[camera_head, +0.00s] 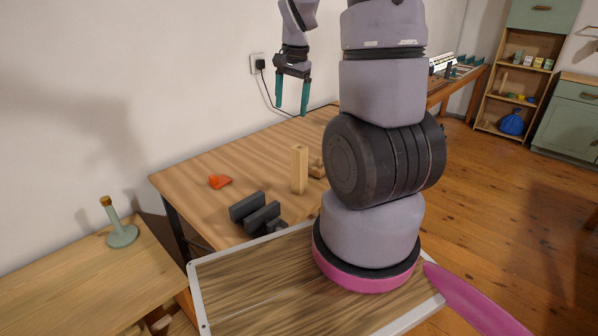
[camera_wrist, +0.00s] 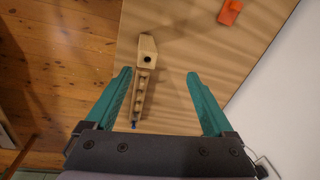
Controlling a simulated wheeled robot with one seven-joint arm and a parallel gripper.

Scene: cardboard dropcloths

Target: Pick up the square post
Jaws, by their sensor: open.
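The square post (camera_head: 299,168) is a tall, pale wooden block standing upright on the wooden table (camera_head: 240,172). In the wrist view, a pale wooden block with a dark hole, apparently the post's top (camera_wrist: 148,47), lies ahead of the fingers and left of the picture's middle. My gripper (camera_head: 291,95) is open and empty, held high above the back of the table.
A low wooden piece with several bumps (camera_wrist: 141,92) lies beside the post, partly hidden by my arm in the head view. An orange-red object (camera_head: 219,181) and dark grey blocks (camera_head: 256,212) lie on the table's left part. A wall (camera_head: 150,70) stands behind.

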